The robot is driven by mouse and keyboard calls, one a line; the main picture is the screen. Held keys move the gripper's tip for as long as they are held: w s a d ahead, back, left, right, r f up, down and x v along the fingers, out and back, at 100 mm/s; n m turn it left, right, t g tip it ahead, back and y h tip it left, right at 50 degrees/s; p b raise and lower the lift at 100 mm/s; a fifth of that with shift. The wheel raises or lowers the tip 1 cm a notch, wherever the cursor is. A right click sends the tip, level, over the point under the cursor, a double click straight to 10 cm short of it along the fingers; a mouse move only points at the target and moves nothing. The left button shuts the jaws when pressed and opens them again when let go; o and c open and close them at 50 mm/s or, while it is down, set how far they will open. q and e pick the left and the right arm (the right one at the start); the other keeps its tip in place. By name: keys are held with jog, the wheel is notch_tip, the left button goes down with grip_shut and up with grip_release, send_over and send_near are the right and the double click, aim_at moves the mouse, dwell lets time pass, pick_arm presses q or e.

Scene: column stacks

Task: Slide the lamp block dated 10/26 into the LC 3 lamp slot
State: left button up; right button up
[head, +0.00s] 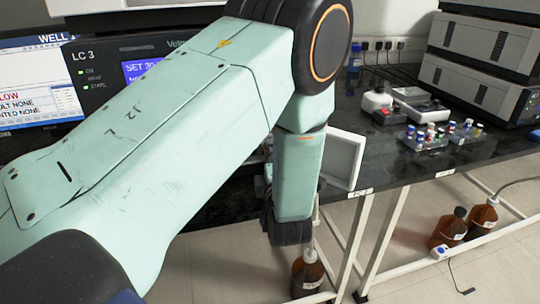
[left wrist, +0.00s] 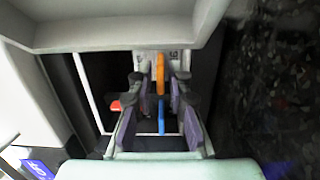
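The LC 3 unit (head: 82,55) has a dark front with green lights at the left of the head view, largely behind my left arm. My left gripper's fingers are not clearly visible in the head view. In the left wrist view my left gripper (left wrist: 160,82) has its two purple-padded fingers apart, inside a pale-framed dark opening (left wrist: 88,90). A pale piece with dark characters (left wrist: 175,62) shows between the fingertips, with an orange strip (left wrist: 160,75) in front. Its date is unreadable, and I cannot tell whether the fingers touch it. My right gripper is not in view.
An open white door (head: 342,158) stands out over the bench edge beside my arm. Vials in racks (head: 430,135) and a small white device (head: 420,105) are on the dark bench to the right. Brown bottles (head: 448,228) stand on the floor. A red item (left wrist: 115,105) shows beside one finger.

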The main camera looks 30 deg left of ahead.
pick_arm(q)
jog(key=shift+o, duration=1.2)
jog(key=shift+s+r, duration=0.1)
jog(key=shift+s, duration=0.05)
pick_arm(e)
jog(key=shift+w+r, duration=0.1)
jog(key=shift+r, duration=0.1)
pick_arm(q)
jog(key=shift+r+p, duration=0.25)
jog(key=shift+p, duration=0.15)
jog(key=shift+f, duration=0.1)
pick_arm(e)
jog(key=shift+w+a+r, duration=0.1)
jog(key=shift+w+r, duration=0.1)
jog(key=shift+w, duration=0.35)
pick_arm(q)
jog(key=shift+d, duration=0.1)
